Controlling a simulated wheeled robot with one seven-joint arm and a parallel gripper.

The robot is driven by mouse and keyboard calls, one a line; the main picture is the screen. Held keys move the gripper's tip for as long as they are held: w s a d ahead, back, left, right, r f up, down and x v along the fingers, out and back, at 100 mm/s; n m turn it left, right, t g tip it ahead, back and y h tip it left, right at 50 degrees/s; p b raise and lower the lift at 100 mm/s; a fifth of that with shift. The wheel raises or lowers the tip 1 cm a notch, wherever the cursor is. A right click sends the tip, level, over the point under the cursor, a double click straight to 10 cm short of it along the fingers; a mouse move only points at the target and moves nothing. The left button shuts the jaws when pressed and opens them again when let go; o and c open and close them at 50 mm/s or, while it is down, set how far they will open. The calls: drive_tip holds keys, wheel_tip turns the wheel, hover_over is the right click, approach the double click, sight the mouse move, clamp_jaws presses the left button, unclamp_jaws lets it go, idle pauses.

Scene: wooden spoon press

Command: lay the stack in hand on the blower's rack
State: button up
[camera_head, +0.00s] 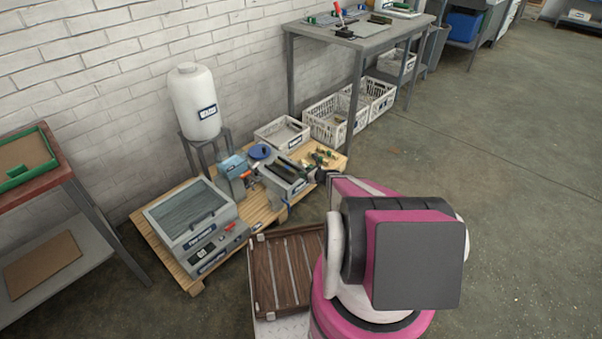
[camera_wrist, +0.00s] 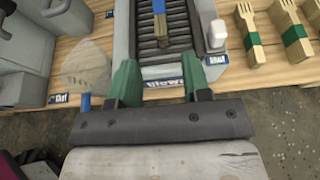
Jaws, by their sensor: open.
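My gripper (camera_wrist: 159,66) is open, its two green fingers spread wide in the wrist view with nothing between them. The blower (camera_wrist: 207,38) is a grey unit just beyond the fingertips, with a labelled front edge. Its rack (camera_wrist: 180,43) is a dark ribbed bed between pale side walls. In the head view the blower (camera_head: 282,183) stands on the pallet, and my arm hides most of my gripper.
Banded wooden fork bundles (camera_wrist: 293,32) lie right of the blower. A grey lidded machine (camera_head: 195,220) and a white tank (camera_head: 195,100) stand left. A brown slatted tray (camera_head: 262,275) sits beside my arm. The floor at right is clear.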

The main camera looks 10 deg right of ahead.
drive_tip(key=s+a+r+n+g, duration=0.4)
drive_tip(key=s+a+r+n, duration=0.1)
drive_tip(key=s+r+n, duration=0.3)
drive_tip(key=s+a+r+n+g, duration=0.45)
drive_tip(key=s+r+n, duration=0.25)
drive_tip(key=r+n, duration=0.2)
drive_tip(key=s+d+r+n+g+h, duration=0.2)
drive_tip(key=s+d+r+n+h, duration=0.1)
drive_tip(key=s+r+n+h, duration=0.5)
drive_tip(key=s+r+n, duration=0.3)
drive_tip(key=s+r, duration=0.1)
drive_tip(key=s, duration=0.1)
drive_tip(key=shift+s+n, duration=0.3)
drive_tip(key=shift+n, duration=0.1)
drive_tip(key=shift+d+f+g, duration=0.1)
drive_tip(key=shift+d+g, duration=0.05)
drive_tip(key=shift+g, duration=0.1)
